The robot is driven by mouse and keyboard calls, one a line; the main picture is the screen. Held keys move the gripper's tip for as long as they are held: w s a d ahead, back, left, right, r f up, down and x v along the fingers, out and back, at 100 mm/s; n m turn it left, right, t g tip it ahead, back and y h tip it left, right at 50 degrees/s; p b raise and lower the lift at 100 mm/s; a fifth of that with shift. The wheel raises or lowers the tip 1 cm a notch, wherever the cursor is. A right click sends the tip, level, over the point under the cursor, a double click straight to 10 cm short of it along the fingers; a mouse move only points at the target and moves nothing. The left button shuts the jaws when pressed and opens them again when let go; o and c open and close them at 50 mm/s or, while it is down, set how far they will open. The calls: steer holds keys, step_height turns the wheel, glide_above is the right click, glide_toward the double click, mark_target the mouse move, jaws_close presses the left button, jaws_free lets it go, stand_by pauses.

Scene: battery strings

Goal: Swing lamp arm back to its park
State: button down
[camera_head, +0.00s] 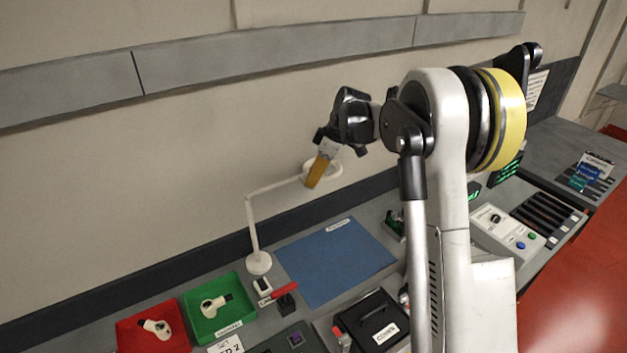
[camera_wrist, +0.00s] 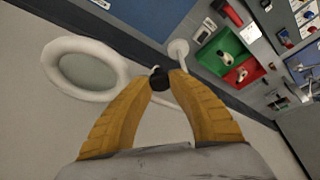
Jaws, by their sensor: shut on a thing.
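The white lamp stands against the back wall, with its post (camera_head: 251,225) on a round base (camera_head: 258,263) and its arm (camera_head: 275,187) reaching right to a ring-shaped head (camera_head: 336,170). My gripper (camera_head: 312,185) is at the head end of the lamp arm, its yellow fingers pointing down. In the wrist view the fingers (camera_wrist: 160,78) close around a small black knob (camera_wrist: 158,82), between the ring head (camera_wrist: 75,43) at left and the lamp base (camera_wrist: 180,47). The fingers hide part of the lamp arm. No park mark for the arm can be made out.
A blue mat (camera_head: 335,262) lies below the lamp head. A green tray (camera_head: 237,322) and a red tray (camera_head: 180,340) hold white parts at the left. A black labelled case (camera_head: 372,318) and a control box (camera_head: 507,234) stand farther right.

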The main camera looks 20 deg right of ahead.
steer(key=c, duration=1.1)
jaws_free()
steer(key=shift+w+a, duration=0.1)
steer(key=shift+w, duration=0.05)
steer(key=shift+w+f, duration=0.1)
steer(key=shift+w, duration=0.05)
steer(key=shift+s, duration=0.2)
steer(key=v, duration=1.2)
steer(key=shift+w, duration=0.1)
